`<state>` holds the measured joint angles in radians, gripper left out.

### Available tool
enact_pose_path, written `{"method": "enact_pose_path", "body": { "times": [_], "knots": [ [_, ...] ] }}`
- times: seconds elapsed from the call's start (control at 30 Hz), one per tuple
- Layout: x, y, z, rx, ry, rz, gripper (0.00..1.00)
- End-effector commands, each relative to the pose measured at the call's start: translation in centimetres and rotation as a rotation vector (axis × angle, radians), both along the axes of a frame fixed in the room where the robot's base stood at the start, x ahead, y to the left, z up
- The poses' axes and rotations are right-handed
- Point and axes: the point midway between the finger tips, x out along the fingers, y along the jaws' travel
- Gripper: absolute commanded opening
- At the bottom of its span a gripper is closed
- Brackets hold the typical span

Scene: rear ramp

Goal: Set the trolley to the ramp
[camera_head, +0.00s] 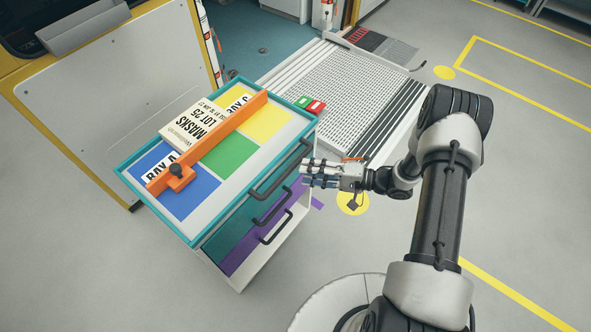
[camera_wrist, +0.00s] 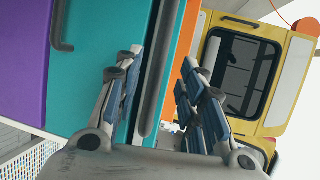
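The trolley (camera_head: 232,243) stands left of centre in the head view, with a teal-rimmed top, teal and purple drawer fronts and black bar handles. The ramp (camera_head: 345,85), a grey perforated slope, lies behind and right of it, leading up to the vehicle doorway. My gripper (camera_head: 309,172) is at the trolley's right side, by the top handle (camera_head: 268,187). In the wrist view my gripper (camera_wrist: 158,78) has its fingers spread, with a dark handle bar (camera_wrist: 157,65) between them. A gap shows at the fingers, so I see no firm grip.
A box of masks (camera_head: 197,125) and an orange bar (camera_head: 220,140) lie on the trolley's top. A yellow floor disc (camera_head: 353,203) is below my gripper. A grey vehicle door (camera_head: 120,100) stands left. Right floor is clear.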

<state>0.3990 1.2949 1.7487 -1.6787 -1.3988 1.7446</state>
Motion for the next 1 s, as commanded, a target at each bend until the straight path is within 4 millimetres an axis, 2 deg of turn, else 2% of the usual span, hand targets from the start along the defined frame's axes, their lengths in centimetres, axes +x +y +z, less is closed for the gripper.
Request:
{"method": "enact_pose_path", "body": {
  "times": [0.1,0.3,0.9,1.0],
  "knots": [
    [-0.7,-2.3,0.4,-0.001,-0.001,-0.004,0.36],
    [-1.4,-4.5,0.9,0.001,0.0,-0.001,0.36],
    [-1.5,-4.8,0.9,0.001,0.0,0.001,0.36],
    [-1.1,-4.9,1.2,-0.019,-0.013,-0.006,0.36]
  ]
}}
